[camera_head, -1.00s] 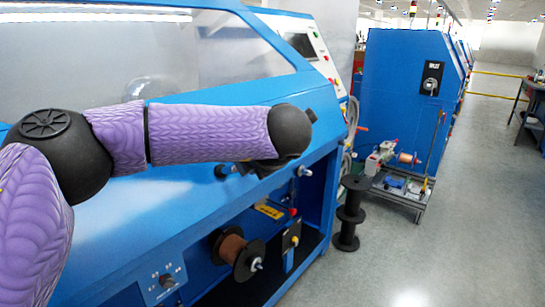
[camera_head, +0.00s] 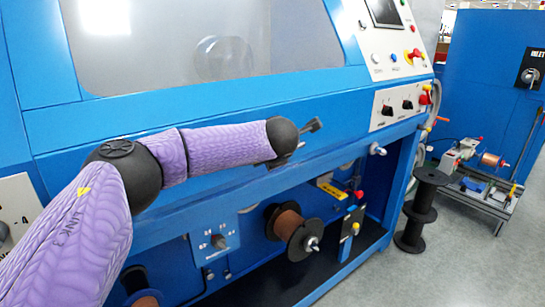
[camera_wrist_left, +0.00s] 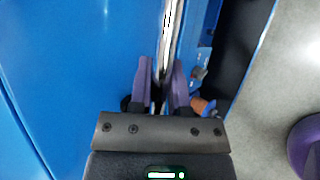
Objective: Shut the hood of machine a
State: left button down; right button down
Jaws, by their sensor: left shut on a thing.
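The hood of the blue machine is a blue frame (camera_head: 225,97) around a large clear window (camera_head: 190,45), at the upper left and middle of the head view. The hood's lower edge lies close to the blue front. My left gripper (camera_head: 312,126) is in front of the machine, mostly hidden behind the dark wrist. In the left wrist view, the fingers of my left gripper (camera_wrist_left: 163,78) are shut on a shiny metal bar (camera_wrist_left: 172,35) beside a blue panel. The bar is hidden in the head view. My right gripper is not in view.
A control panel (camera_head: 395,60) with knobs is right of the window. Below are a copper spool (camera_head: 287,226) and a switch box (camera_head: 216,243). A black spool stand (camera_head: 418,215) is on the floor at right, before a low cart (camera_head: 480,195). Grey floor (camera_head: 440,270) is clear at lower right.

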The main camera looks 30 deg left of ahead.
pick_arm(q)
jog(key=shift+d+f, duration=0.2)
jog(key=shift+f, duration=0.4)
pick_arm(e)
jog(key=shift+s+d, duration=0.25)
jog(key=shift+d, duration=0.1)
pick_arm(q)
jog(key=c, duration=0.6)
grip_release()
jog(key=shift+w+d, duration=0.1)
jog(key=shift+r, duration=0.15)
jog(key=shift+r, duration=0.1)
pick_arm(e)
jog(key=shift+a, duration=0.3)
pick_arm(q)
jog(key=shift+r, duration=0.1)
jog(key=shift+s+r+p, duration=0.25)
jog(key=shift+p, duration=0.05)
jog(key=p+v, duration=0.3)
jog(key=v, duration=0.6)
jog(key=shift+d, duration=0.15)
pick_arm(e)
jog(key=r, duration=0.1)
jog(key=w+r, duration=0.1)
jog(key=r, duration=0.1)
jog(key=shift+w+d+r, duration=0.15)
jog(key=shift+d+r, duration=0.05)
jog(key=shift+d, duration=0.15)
